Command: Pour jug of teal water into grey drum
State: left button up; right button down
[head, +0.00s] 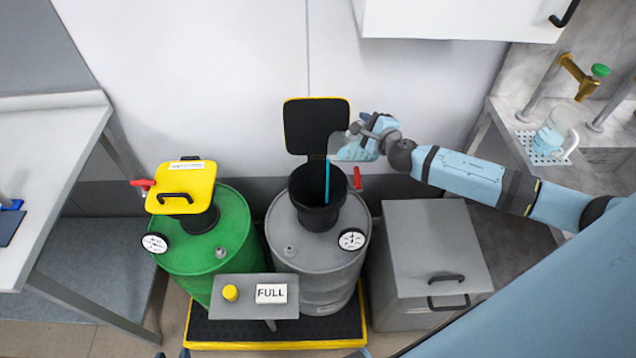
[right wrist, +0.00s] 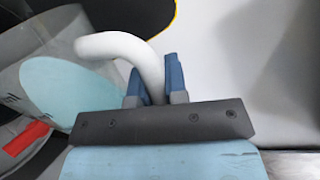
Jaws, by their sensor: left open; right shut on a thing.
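My right gripper (head: 368,128) is shut on the handle of a clear jug (head: 350,150) holding teal water. The jug is tilted above the open funnel (head: 318,216) of the grey drum (head: 293,262), and a thin teal stream (head: 327,180) falls from it into the funnel. In the right wrist view the white curved handle (right wrist: 112,46) sits between the dark blue fingers (right wrist: 153,78), with teal water (right wrist: 65,88) in the jug. The grey drum's black lid (head: 316,125) stands open behind.
A green drum (head: 215,245) with a yellow lid (head: 183,190) stands at left. A FULL sign (head: 271,293) and yellow button are on a stand in front. A grey cabinet (head: 425,245) is at right. Another jug (head: 556,130) stands under a tap.

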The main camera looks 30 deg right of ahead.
jog(key=shift+a+r+n+p, duration=0.1)
jog(key=shift+a+n+p, duration=0.25)
jog(key=shift+a+n, duration=0.15)
dwell(0.9)
jog(key=shift+a+h+p, duration=0.25)
jog(key=shift+h+p, duration=0.05)
jog(key=shift+w+a+n+p, duration=0.2)
jog(key=shift+a+n+p, duration=0.5)
jog(key=shift+a+p, duration=0.75)
jog(key=shift+a+n+h+p, duration=0.25)
jog(key=shift+n+h+p, duration=0.05)
jog(key=shift+p, duration=0.6)
